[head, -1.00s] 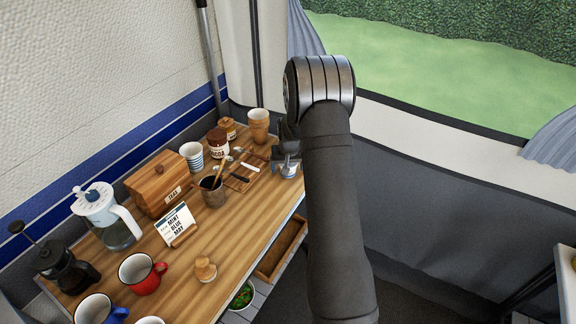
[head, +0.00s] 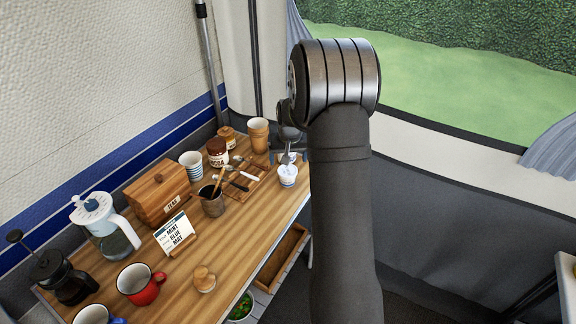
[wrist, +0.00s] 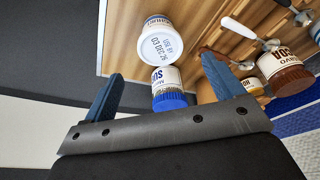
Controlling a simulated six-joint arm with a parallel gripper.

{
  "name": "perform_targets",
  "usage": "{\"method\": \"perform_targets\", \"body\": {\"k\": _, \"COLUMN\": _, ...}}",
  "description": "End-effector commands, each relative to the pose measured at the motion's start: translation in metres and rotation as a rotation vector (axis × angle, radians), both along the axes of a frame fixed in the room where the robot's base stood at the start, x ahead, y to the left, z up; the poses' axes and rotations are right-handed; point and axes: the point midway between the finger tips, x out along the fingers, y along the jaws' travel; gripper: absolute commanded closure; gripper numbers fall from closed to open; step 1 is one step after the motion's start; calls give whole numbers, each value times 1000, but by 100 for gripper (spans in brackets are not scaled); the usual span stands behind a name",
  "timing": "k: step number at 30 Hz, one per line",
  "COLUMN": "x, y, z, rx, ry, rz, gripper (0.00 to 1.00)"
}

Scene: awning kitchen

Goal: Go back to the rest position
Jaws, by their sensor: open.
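My gripper (wrist: 158,88) is open, with its two blue fingers apart in the wrist view. In the head view, my gripper (head: 290,150) is partly hidden by my arm, above the far right end of the wooden counter (head: 235,235). A white tub with a date on its lid (wrist: 160,45) lies ahead of the fingers, and it also stands near the counter's right edge in the head view (head: 288,176). A jar with a blue lid (wrist: 168,98) shows between the fingers in the wrist view. I cannot tell whether a finger touches it.
A cocoa jar (head: 217,153), a cup stack (head: 259,135) and a wooden tray with spoons (head: 246,183) stand nearby. An open drawer (head: 283,257) is below the counter's edge.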

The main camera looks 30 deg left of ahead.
Motion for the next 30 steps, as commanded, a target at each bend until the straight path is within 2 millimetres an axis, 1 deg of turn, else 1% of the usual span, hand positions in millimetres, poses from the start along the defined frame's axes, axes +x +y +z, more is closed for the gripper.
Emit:
{"method": "perform_targets", "body": {"k": 1, "x": -1, "y": -1, "z": 6, "rx": 1, "ry": -2, "rz": 0, "gripper": 14}}
{"method": "perform_targets", "body": {"k": 3, "x": -2, "y": -2, "z": 11, "rx": 1, "ry": -1, "rz": 0, "gripper": 14}}
{"method": "perform_targets", "body": {"k": 6, "x": -3, "y": -2, "z": 13, "rx": -1, "ry": 1, "rz": 0, "gripper": 14}}
{"method": "perform_targets", "body": {"k": 17, "x": -3, "y": -2, "z": 12, "rx": -1, "ry": 1, "rz": 0, "gripper": 14}}
{"method": "perform_targets", "body": {"k": 20, "x": -1, "y": -1, "z": 5, "rx": -1, "ry": 1, "rz": 0, "gripper": 14}}
{"method": "perform_targets", "body": {"k": 23, "x": 1, "y": 1, "z": -8, "rx": -2, "ry": 3, "rz": 0, "gripper": 14}}
{"method": "perform_targets", "body": {"k": 30, "x": 11, "y": 8, "z": -51, "rx": -2, "ry": 2, "rz": 0, "gripper": 14}}
